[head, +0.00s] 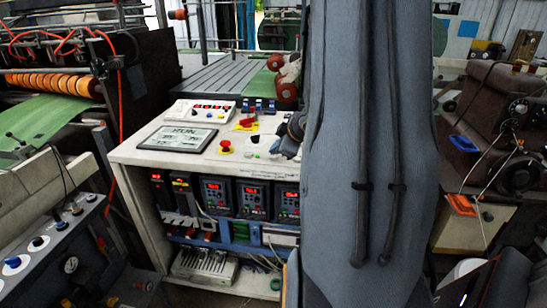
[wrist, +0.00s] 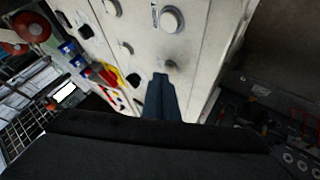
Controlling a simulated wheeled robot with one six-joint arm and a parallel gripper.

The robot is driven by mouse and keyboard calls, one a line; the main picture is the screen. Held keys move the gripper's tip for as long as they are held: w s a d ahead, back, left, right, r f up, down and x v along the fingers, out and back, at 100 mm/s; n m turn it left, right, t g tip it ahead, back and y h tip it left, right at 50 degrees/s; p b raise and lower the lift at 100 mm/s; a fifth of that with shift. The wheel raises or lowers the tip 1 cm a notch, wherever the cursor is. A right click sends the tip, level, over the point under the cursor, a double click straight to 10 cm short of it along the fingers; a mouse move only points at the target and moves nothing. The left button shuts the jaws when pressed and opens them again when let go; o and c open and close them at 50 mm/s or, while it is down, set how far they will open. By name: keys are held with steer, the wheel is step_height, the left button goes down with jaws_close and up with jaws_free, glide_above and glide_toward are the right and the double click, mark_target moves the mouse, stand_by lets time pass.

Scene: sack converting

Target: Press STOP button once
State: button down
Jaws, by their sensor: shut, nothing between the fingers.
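The control panel (head: 180,150) is the white top of a cabinet in the head view, left of my arm. I cannot read a STOP label on any button. My gripper (wrist: 160,77) is shut and empty, pointing at the white panel in the wrist view. A small dark button (wrist: 170,65) appears just beyond the fingertips, and a grey round button (wrist: 172,19) farther up. Contact cannot be told. My arm hides the panel's right side in the head view.
Red-lit drive units (head: 252,198) fill the shelf below. A brown machine (head: 495,120) stands at right, a roller machine (head: 60,80) at left.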

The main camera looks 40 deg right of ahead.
steer(key=shift+f, duration=0.4)
stand_by(0.4)
stand_by(0.4)
steer(key=shift+r+p, duration=0.8)
steer(key=shift+r, duration=0.05)
step_height(320, 180, up, 5)
steer(key=p, duration=0.5)
stand_by(0.7)
